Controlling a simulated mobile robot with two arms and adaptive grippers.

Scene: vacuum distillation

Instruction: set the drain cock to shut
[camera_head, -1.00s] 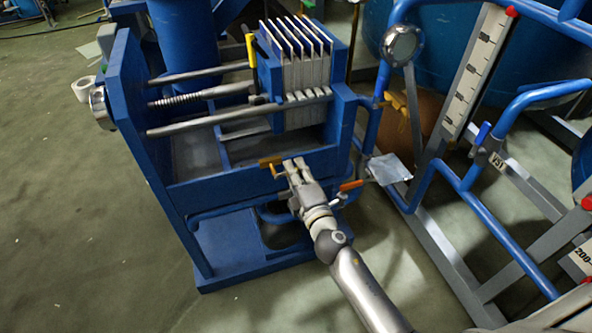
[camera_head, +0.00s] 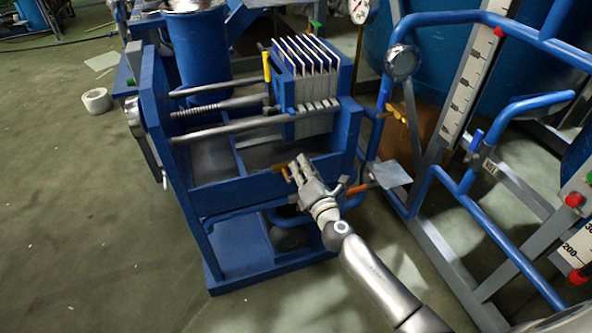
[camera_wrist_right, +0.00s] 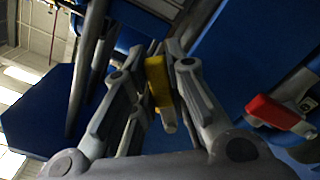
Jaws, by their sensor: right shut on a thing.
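A small cock with a yellow handle (camera_head: 286,174) sits on the front of the blue filter press (camera_head: 230,200). My right gripper (camera_head: 299,168) is at this cock and hides part of it. In the right wrist view the fingers (camera_wrist_right: 155,70) are shut on the yellow handle (camera_wrist_right: 158,82), which shows between them. Neither view labels the drain cock, and the handle's exact angle is hard to read. A second cock with an orange handle (camera_head: 358,187) is just right of my gripper; it looks red in the wrist view (camera_wrist_right: 275,112). My left gripper is not in view.
Press plates (camera_head: 312,85) stand above and behind my gripper. Blue pipe frames (camera_head: 440,175) with a white scale (camera_head: 470,80) stand to the right. A grey sheet-metal piece (camera_head: 391,174) is beside the orange handle.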

